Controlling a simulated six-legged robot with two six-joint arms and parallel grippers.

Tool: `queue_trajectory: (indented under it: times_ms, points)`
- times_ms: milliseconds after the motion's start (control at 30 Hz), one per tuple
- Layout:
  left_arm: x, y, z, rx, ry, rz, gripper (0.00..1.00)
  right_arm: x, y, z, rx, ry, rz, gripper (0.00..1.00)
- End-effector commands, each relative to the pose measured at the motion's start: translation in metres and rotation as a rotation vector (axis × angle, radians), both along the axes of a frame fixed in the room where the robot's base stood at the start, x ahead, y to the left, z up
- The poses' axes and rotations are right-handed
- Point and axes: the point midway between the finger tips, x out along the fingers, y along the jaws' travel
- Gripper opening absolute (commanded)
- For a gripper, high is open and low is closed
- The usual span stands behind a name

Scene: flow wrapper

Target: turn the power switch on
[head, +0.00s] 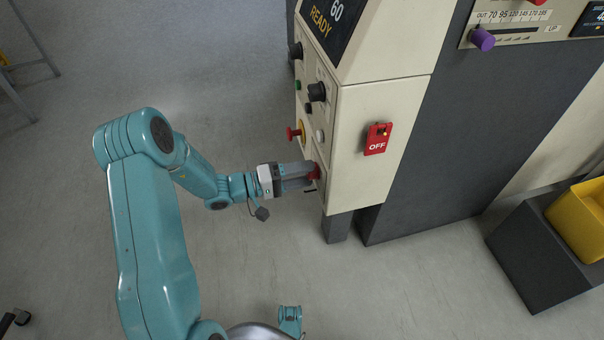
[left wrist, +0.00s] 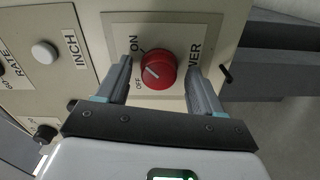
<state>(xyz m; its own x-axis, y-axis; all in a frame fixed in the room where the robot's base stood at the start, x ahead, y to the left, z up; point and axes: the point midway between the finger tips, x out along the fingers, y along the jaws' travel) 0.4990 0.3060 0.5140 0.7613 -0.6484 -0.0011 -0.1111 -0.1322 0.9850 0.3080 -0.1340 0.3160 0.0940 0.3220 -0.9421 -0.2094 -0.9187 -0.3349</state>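The power switch is a round red knob (left wrist: 158,70) on a cream plate marked ON, OFF and POWER in the left wrist view. A short white mark shows on the knob's left part; I cannot tell exactly which label it points at. In the head view the red knob (head: 315,171) sits low on the cabinet's left face. My left gripper (head: 305,177) reaches it from the left. In the left wrist view the fingers of my left gripper (left wrist: 160,84) stand apart on either side of the knob, with visible gaps. My right gripper is not seen.
A red mushroom button (head: 295,133) and black knob (head: 317,92) sit above the switch. A white button (left wrist: 44,52) is nearby. A yellow bin (head: 582,222) stands right.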

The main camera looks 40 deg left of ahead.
Motion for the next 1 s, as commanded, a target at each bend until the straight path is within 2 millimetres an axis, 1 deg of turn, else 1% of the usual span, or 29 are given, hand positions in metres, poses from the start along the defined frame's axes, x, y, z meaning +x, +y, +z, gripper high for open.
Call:
queue_trajectory:
  times_ms: [367, 467, 567, 900, 1000]
  points:
    - [0.0, 0.0, 0.001, -0.002, -0.001, 0.0, 0.66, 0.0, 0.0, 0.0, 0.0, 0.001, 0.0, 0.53]
    - [-0.004, 0.004, 0.001, -0.002, 0.0, 0.001, 0.66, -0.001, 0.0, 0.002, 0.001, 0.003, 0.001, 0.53]
    - [-0.015, 0.014, 0.003, -0.002, 0.001, 0.004, 0.66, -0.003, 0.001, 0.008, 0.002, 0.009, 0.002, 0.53]
    - [-0.083, 0.072, 0.003, -0.001, 0.001, 0.005, 0.66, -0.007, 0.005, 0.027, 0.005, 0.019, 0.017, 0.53]
    - [-0.1, 0.086, 0.002, 0.0, 0.0, 0.004, 0.66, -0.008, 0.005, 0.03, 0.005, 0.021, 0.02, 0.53]
